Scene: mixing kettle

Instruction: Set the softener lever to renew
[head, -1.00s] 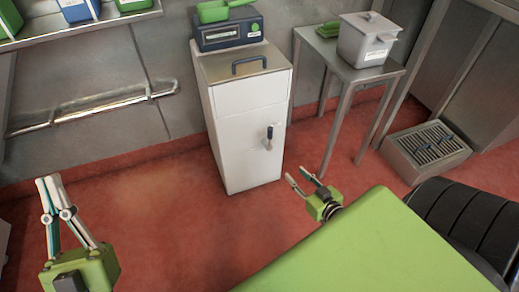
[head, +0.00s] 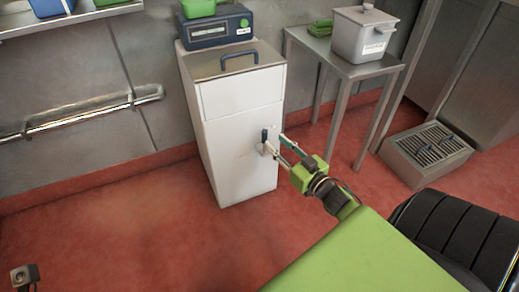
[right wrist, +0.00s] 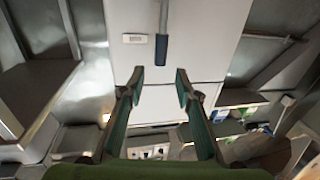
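The softener is a white cabinet (head: 236,160) with a steel lid. Its lever (head: 265,134) has a dark blue grip on a metal rod and stands upright on the front face. In the right wrist view the lever (right wrist: 162,49) shows between and just beyond my fingertips. My right gripper (head: 276,142) is open, with its fingertips close by the lever in the head view. In the right wrist view a gap shows between its fingers (right wrist: 161,76), with nothing held. Contact cannot be told. My left gripper's fingers are out of view.
A small pale label (right wrist: 135,38) is beside the lever, its text unreadable. A steel table (head: 350,62) with a lidded grey container (head: 363,34) is to the right. A floor grate (head: 426,152) lies farther right. Red floor is open at left.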

